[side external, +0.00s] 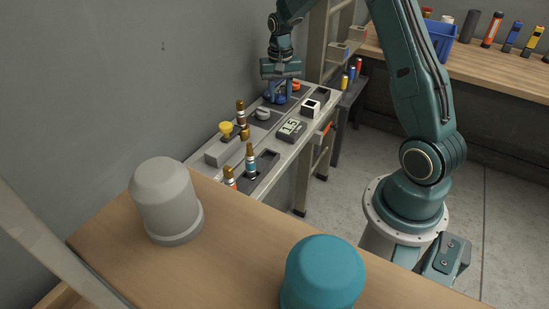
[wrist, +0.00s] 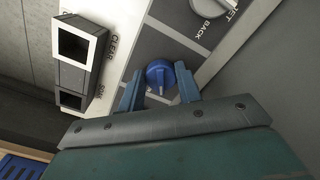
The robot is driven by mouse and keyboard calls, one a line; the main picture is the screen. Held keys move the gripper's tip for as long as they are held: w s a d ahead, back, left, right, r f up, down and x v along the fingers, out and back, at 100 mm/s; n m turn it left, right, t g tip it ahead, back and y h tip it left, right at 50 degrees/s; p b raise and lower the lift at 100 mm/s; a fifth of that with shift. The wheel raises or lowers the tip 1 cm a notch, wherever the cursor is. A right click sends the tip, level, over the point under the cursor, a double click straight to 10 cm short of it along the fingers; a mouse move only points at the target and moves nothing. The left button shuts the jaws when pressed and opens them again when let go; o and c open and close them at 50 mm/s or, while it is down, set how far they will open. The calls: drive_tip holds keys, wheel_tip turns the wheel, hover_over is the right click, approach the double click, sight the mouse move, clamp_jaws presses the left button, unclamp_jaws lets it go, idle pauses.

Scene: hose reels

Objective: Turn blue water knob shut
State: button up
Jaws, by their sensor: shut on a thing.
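The blue water knob (wrist: 161,75) is a round knob with a raised grip, set on a grey panel, in the upper middle of the wrist view. My gripper (wrist: 158,88) has its two blue fingers on either side of the knob, shut on it. In the side external view my gripper (side external: 279,92) points down at the far end of the panel (side external: 217,172), and its fingers mostly hide the knob there.
A wall runs behind the panel.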

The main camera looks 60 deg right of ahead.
drive_tip(key=n, duration=0.6)
drive_tip(key=shift+w+a+r+n, duration=0.1)
drive_tip(key=shift+w+a+n, duration=0.05)
drive_tip(key=shift+w+n, duration=0.2)
drive_tip(key=n, duration=0.5)
drive_tip(key=shift+s+a+n, duration=0.1)
drive_tip(key=shift+n, duration=0.15)
drive_tip(key=o, duration=1)
